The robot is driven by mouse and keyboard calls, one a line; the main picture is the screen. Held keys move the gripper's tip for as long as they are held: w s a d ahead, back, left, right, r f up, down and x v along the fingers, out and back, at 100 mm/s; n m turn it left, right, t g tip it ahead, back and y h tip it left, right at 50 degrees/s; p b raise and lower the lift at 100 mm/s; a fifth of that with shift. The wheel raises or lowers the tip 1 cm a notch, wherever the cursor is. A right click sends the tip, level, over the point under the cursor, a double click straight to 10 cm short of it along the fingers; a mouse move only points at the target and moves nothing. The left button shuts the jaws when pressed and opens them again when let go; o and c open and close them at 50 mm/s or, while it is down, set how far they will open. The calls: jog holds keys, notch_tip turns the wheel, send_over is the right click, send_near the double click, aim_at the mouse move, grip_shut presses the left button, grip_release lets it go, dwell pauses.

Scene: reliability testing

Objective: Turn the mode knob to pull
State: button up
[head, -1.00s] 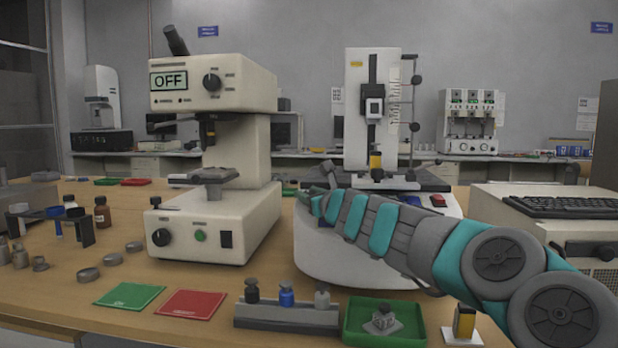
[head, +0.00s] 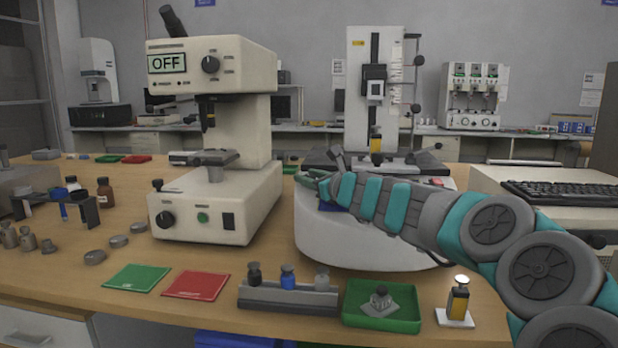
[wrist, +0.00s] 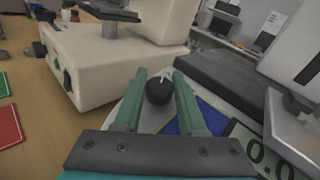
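The mode knob (wrist: 160,91) is black with a pale pointer mark. It sits on the white rounded base (head: 350,235) of the test stand, beside a blue panel and a display reading partly "0.0". In the wrist view my gripper (wrist: 160,76) has its two green fingers apart, one on each side of the knob. I cannot tell whether they touch it. In the head view my gripper (head: 310,180) is over the left part of the base, and the knob is hidden behind it. The knob's setting label is not readable.
A cream microscope-like instrument (head: 215,205) showing "OFF" stands close on the left. The stand's white column (head: 360,80) rises behind my arm. A green tray (head: 415,318), a grey rack (head: 290,297) and red and green mats lie in front.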

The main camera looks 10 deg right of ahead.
jog(key=o, duration=0.4)
jog(key=shift+v, duration=3.9)
